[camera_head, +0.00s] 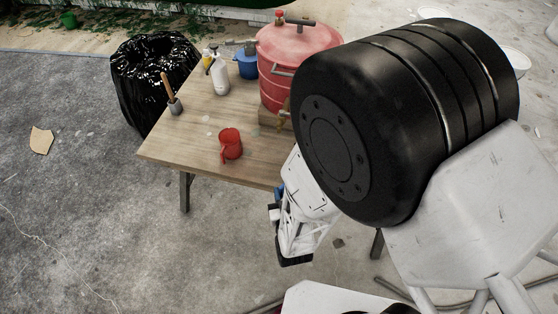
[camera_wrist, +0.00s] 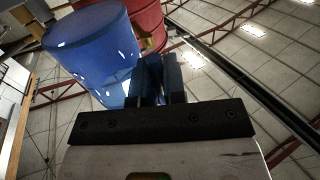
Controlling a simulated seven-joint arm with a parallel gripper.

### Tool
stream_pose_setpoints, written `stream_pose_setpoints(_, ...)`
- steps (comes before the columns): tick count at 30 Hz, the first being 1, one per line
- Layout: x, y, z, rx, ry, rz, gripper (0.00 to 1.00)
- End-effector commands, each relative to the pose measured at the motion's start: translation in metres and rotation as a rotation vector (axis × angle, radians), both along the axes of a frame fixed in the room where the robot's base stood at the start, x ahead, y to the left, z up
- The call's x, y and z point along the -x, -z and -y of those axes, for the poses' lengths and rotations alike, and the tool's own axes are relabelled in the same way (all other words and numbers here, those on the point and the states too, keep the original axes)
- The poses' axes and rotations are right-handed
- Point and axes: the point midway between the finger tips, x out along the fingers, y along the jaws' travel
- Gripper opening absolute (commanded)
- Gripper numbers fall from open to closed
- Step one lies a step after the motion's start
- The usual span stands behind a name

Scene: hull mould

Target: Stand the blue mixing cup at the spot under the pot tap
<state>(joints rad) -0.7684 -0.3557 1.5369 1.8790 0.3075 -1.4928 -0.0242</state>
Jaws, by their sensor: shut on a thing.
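The blue mixing cup (camera_wrist: 92,55) fills the upper left of the wrist view, beside my gripper (camera_wrist: 160,75). My gripper is shut on a narrow blue part at the cup's side, apparently its handle. In the head view, only a bit of blue (camera_head: 278,194) shows by my gripper (camera_head: 280,205) at the table's front right edge; my arm hides the rest. The red pressure pot (camera_head: 298,50) stands at the table's back right, and red also shows behind the cup in the wrist view (camera_wrist: 147,22).
A red mug (camera_head: 231,144) stands on the wooden table (camera_head: 165,148). A black bin bag (camera_head: 150,75) is beyond the left edge. The front left tabletop is clear.

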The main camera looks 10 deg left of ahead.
Motion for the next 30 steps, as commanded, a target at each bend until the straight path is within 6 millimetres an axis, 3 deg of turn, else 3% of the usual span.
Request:
stream_pose_setpoints(18,-0.002,0.002,0.001,0.0,0.006,0.001,0.0)
stream_pose_setpoints(23,-0.015,0.003,-0.008,0.0,0.007,0.001,0.0)
stream_pose_setpoints(30,-0.049,0.007,-0.033,0.0,0.007,0.001,0.0)
